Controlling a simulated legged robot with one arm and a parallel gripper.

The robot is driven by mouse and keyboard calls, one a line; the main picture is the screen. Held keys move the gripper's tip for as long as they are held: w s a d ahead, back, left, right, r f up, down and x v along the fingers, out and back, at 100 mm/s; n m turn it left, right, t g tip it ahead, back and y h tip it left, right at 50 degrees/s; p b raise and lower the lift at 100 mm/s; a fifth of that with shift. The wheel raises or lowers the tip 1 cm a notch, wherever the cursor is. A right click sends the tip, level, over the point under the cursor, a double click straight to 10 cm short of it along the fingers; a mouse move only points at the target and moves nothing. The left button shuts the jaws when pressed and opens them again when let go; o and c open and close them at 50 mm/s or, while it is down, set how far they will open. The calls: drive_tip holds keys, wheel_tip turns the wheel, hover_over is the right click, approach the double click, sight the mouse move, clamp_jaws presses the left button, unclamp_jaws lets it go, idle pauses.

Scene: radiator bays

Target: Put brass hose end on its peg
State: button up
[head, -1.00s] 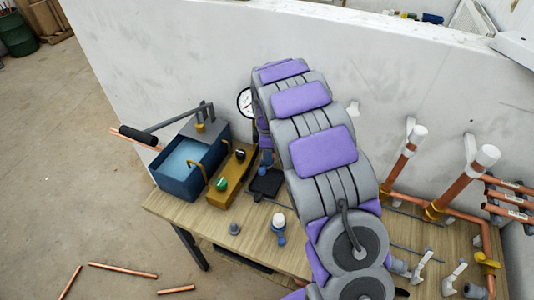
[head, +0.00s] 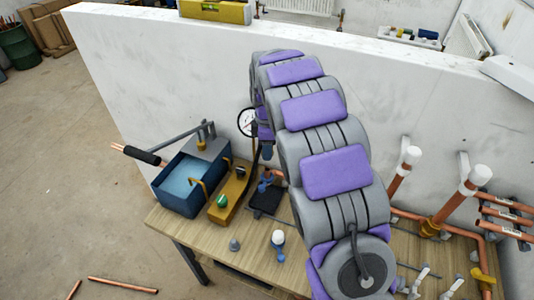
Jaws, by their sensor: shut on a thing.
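My arm rises from the bottom of the head view, arches over the bench and comes down on its far side. The lower end of my gripper (head: 267,152) shows only in part beside the arm, above the bench. Its fingertips are too small and covered to make out. The brass hose end in its grip cannot be made out clearly. A dark hose (head: 254,158) runs down just left of the gripper. The peg cannot be picked out for sure. A black block (head: 266,198) with a blue piece on it lies just below the gripper.
A blue water tank (head: 181,203) with a lever handle (head: 142,156) and a yellow block (head: 225,208) with a green knob stand left. A gauge (head: 245,122) is near the wall. Small fittings (head: 278,241) sit at the front. Copper pipes (head: 448,207) stand right.

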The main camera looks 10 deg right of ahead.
drive_tip(key=shift+r+p, duration=0.85)
drive_tip(key=shift+r, duration=1.25)
drive_tip(key=shift+f, duration=0.1)
